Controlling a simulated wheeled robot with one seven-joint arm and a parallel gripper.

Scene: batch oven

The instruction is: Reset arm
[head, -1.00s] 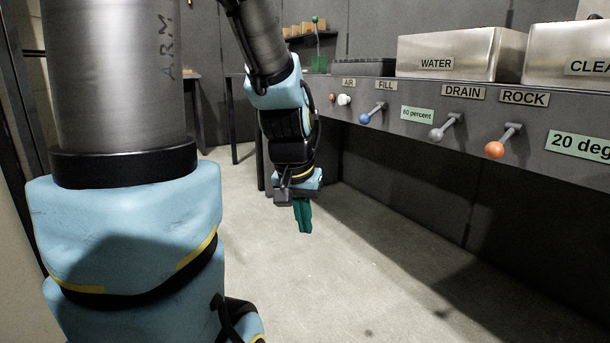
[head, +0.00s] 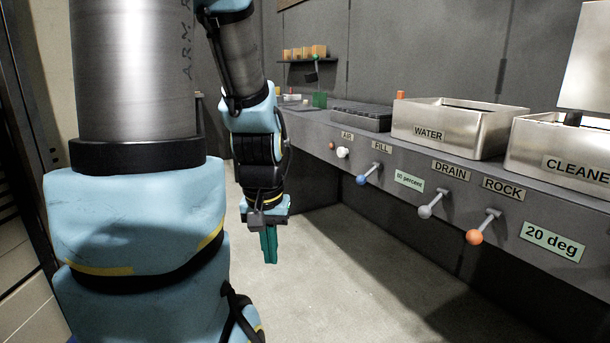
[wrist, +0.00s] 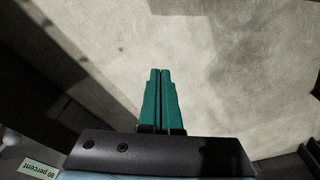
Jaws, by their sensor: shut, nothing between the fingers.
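My gripper (head: 269,245) hangs down on my folded arm, left of the control bench and above the bare floor. Its green fingers are together with nothing between them. In the wrist view the gripper (wrist: 160,75) points at the grey floor, with its two fingers side by side.
The bench (head: 520,225) runs along the right with a white knob (head: 342,153) and blue (head: 362,180), grey (head: 425,211) and orange (head: 475,237) lever balls. WATER (head: 460,145) and CLEANER (head: 535,155) tanks stand on top. A black rack (head: 360,118) is behind. The floor (head: 330,300) is clear.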

